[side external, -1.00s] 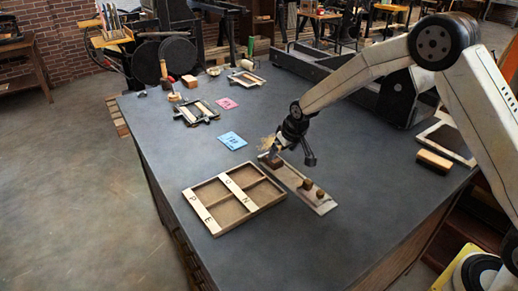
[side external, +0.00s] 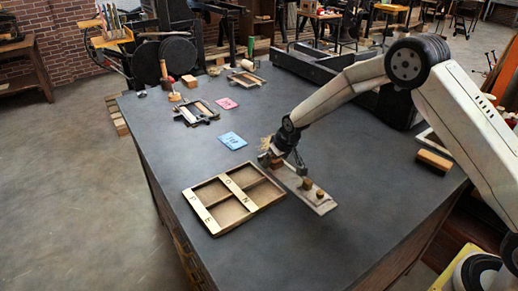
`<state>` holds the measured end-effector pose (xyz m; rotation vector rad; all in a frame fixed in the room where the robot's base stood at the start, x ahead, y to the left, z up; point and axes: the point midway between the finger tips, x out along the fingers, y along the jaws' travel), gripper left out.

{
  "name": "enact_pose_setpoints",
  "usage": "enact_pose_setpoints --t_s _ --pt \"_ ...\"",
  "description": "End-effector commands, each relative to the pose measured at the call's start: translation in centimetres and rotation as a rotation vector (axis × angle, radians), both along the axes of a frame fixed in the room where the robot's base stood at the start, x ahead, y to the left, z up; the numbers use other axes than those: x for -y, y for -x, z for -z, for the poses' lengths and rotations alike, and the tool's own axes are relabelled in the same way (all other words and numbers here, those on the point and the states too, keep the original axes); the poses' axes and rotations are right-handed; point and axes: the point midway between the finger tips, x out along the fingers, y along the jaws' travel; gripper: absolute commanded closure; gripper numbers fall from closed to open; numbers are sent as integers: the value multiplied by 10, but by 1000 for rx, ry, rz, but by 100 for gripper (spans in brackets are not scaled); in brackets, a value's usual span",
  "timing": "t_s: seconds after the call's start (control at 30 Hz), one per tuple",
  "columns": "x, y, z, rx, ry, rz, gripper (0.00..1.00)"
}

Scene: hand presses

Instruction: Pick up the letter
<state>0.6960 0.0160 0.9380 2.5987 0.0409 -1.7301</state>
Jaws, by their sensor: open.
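Several small wooden letter blocks stand on a narrow pale board. One block (side external: 277,164) is at its far left end, and two others (side external: 307,184) (side external: 320,194) are nearer its front right end. The letters on them are too small to read. My gripper (side external: 283,161) is open and low over the far left end of the board (side external: 294,181). Its fingers are close around or beside the far left block. I cannot tell whether they touch it, and the gripper partly hides that end.
A divided wooden case (side external: 214,225) with lettered strips lies left of the board. A blue card (side external: 232,141), a pink card (side external: 227,104) and a metal frame (side external: 196,112) lie farther back. A wooden block (side external: 433,160) sits at right. The front of the table is clear.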

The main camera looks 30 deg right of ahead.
Motion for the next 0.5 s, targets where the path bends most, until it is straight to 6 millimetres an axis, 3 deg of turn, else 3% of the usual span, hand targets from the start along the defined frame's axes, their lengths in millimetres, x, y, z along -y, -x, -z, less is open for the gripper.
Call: enact_pose_setpoints --t_s 0.4,0.43,0.5 --pt "0 2 2 -5 0 0 0" --pt "0 2 3 -5 0 0 3" --pt "0 2 3 -6 0 1 26"
